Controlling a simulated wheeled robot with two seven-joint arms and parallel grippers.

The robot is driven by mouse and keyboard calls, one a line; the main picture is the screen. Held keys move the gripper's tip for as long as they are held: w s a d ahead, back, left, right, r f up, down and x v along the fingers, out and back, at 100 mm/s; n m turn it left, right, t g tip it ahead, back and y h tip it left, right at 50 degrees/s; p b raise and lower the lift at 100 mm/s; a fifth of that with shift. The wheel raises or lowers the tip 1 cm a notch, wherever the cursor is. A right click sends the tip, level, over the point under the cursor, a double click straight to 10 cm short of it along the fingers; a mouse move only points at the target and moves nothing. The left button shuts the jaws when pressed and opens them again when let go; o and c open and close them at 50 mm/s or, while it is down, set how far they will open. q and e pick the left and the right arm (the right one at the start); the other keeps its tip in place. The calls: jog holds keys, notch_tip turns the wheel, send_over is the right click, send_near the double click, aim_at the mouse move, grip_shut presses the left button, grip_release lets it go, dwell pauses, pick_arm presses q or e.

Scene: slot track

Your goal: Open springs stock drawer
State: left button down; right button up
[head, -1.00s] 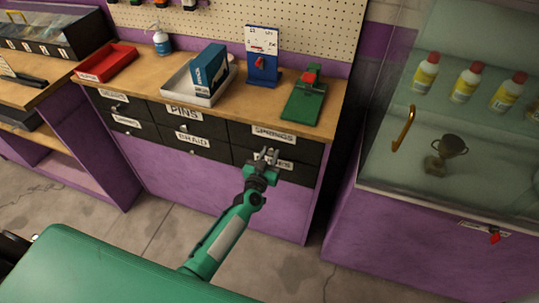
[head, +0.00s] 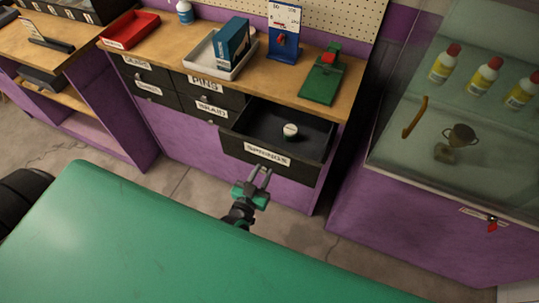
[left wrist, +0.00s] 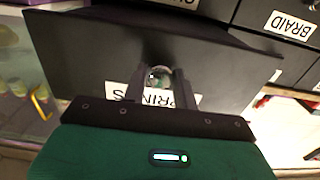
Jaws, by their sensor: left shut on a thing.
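The springs drawer (head: 242,149), black with a white "SPRINGS" label, is pulled well out of the workbench, and its inside shows. A small round pale object (head: 290,130) lies in it. My left gripper (head: 262,174) is at the lower part of the drawer's front. In the left wrist view the two fingers (left wrist: 158,80) are shut on a round shiny knob (left wrist: 158,74) on the drawer front (left wrist: 85,60), partly covering the label. My right gripper is not in view.
Closed drawers, among them "PINS" (head: 205,83) and "BRAID" (head: 211,109), are left of the open one. The bench top holds a red tray (head: 130,29), a white tray with a blue box (head: 232,40) and a green device (head: 322,80). A glass case (head: 440,185) stands at the right.

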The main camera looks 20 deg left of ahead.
pick_arm(q)
jog(key=shift+s+p, duration=0.3)
jog(key=shift+s, duration=1.6)
jog(key=c, duration=1.1)
grip_release()
jog(key=shift+c, duration=0.2)
jog(key=shift+s+a+f, duration=0.1)
jog(key=shift+s, duration=0.15)
jog(key=s+b, duration=0.3)
jog(key=s, duration=1)
jog(key=shift+s+a, duration=0.15)
jog(key=shift+a, duration=0.05)
